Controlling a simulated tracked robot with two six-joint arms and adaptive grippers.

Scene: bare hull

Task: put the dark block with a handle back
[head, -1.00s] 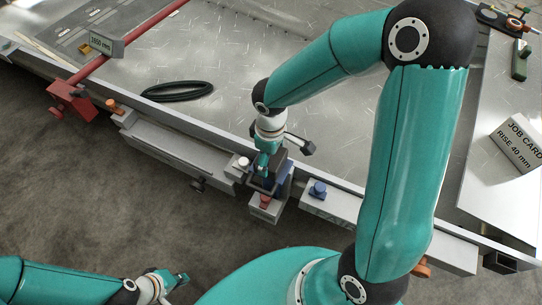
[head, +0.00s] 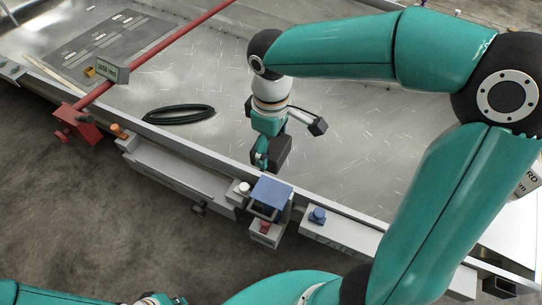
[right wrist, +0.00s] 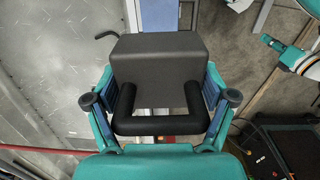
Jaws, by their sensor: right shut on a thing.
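The dark block with a handle (right wrist: 156,58) fills the middle of the right wrist view, its black U-shaped handle toward me. My right gripper (right wrist: 160,108) has one finger at each side of it and is shut on it. In the head view the dark block (head: 283,152) hangs at my right gripper (head: 264,158), beyond the blue-topped holder (head: 271,191) on the hull's near edge, and looks clear of it. My left gripper (head: 165,300) is cut off by the bottom edge, so its jaws cannot be judged.
A black loop (head: 180,115) lies on the metal plate. A red bar (head: 150,55) with a red clamp (head: 77,128) crosses the plate at left. A blue knob (head: 317,215) and a white knob (head: 243,188) flank the holder. The plate's middle is mostly clear.

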